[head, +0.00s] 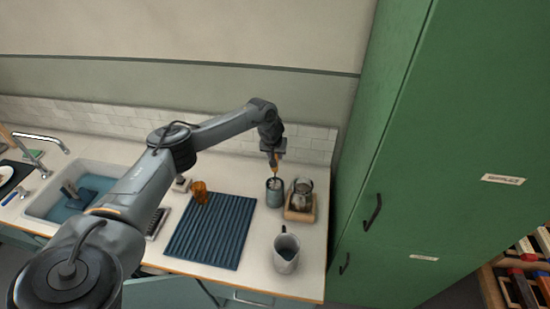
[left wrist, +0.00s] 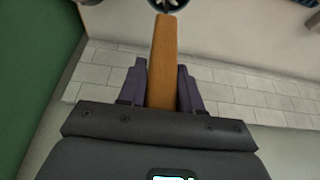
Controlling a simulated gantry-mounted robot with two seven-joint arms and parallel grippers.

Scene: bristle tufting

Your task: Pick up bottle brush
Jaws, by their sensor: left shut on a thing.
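My left gripper (head: 273,153) is above a grey cup-like holder (head: 274,197) on the counter. In the left wrist view its two dark fingers (left wrist: 161,88) are shut on an orange-brown wooden handle, which I take to be the bottle brush (left wrist: 164,55). The handle runs from between the fingers toward a round dark opening at the top edge of that view. In the head view the brush (head: 277,168) is a small orange bit below the fingers. Its bristle end is hidden or too small to tell. My right gripper is not in view.
A glass jar (head: 302,189) stands on a wooden tray (head: 300,214) right of the holder. A pitcher (head: 286,254) stands in front. A blue ribbed mat (head: 211,232) and an amber cup (head: 199,188) lie left. A tall green cabinet (head: 390,150) bounds the right side.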

